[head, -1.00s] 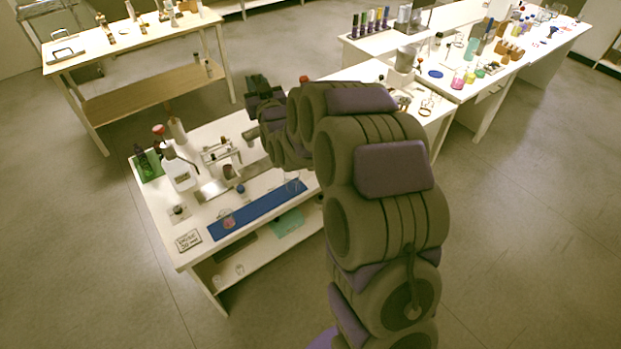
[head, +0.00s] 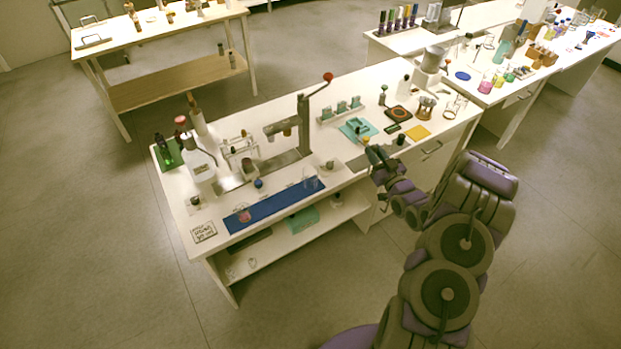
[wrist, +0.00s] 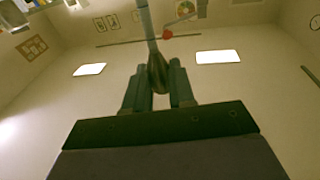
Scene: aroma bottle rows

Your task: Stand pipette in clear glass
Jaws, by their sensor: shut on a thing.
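In the wrist view, my gripper (wrist: 158,88) is shut on the pipette (wrist: 158,74). The pipette shows a brownish bulb between the fingers and a thin pale stem reaching away from them. In the head view, my gripper (head: 377,158) is at the front edge of the bench, right of the blue mat (head: 265,208); the pipette is too small to make out there. A clear glass (head: 312,182) stands at the mat's right end, left of my gripper and apart from it. Another glass with pink contents (head: 245,215) stands near the mat's left end.
A press with a red-knobbed lever (head: 303,120) stands behind the mat. A white jug (head: 198,165) stands at the left. The mat's middle is mostly clear.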

